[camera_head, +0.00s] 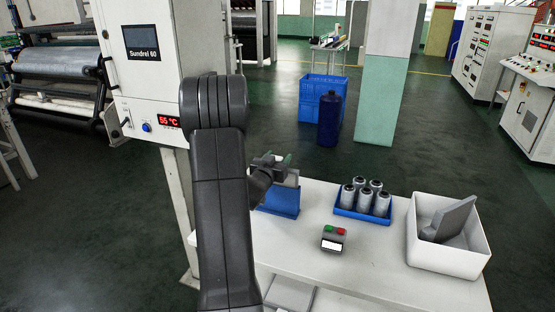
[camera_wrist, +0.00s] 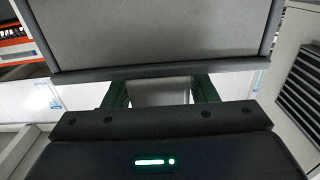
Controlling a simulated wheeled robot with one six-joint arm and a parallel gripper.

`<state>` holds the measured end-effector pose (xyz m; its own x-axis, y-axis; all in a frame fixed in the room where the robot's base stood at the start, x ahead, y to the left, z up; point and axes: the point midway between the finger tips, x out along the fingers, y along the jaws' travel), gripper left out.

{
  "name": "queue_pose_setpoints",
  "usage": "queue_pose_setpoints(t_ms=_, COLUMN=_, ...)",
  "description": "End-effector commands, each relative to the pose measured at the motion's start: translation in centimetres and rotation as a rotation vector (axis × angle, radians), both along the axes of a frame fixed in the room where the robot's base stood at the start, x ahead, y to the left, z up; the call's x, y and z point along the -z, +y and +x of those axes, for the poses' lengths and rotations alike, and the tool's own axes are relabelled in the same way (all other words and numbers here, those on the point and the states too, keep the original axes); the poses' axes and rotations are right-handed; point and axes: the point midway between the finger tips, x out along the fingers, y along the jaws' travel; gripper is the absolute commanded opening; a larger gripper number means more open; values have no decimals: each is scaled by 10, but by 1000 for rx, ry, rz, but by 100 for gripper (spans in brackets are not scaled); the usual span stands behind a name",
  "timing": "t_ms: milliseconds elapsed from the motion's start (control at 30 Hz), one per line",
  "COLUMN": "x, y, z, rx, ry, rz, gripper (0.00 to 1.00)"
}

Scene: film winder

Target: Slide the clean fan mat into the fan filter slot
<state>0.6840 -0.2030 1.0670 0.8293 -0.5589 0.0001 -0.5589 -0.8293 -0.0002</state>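A grey panel with a darker rim, which looks like a fan mat (camera_wrist: 155,35), fills the top of the wrist view, and its lower rim crosses in front of my fingertips. My gripper (camera_head: 278,162) is over the blue holder (camera_head: 278,201) at the table's left end; a pale grey slab (camera_head: 291,179) shows there beneath the fingers. In the wrist view, my green fingers (camera_wrist: 160,90) stand apart with a pale grey patch between them. I cannot tell whether it is a gripped tab or background. Another grey mat (camera_head: 453,219) leans in the white bin. The filter slot is not clearly visible.
The machine cabinet (camera_head: 150,70) with a 55 °C display stands left of the table. A blue tray of several grey spools (camera_head: 364,198) and a button box (camera_head: 333,239) are on the table. The white bin (camera_head: 450,262) occupies its right end. A vent grille (camera_wrist: 302,80) shows in the wrist view.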

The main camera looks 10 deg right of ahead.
Motion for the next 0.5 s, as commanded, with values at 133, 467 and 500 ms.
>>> queue_pose_setpoints(t_ms=133, x=-1, y=0, z=0, rx=0, ry=0, rz=0, gripper=65)
queue_pose_setpoints(t_ms=467, x=-2, y=0, z=0, rx=0, ry=2, rz=0, gripper=65)
queue_pose_setpoints(t_ms=500, x=-3, y=0, z=0, rx=0, ry=3, rz=1, gripper=65)
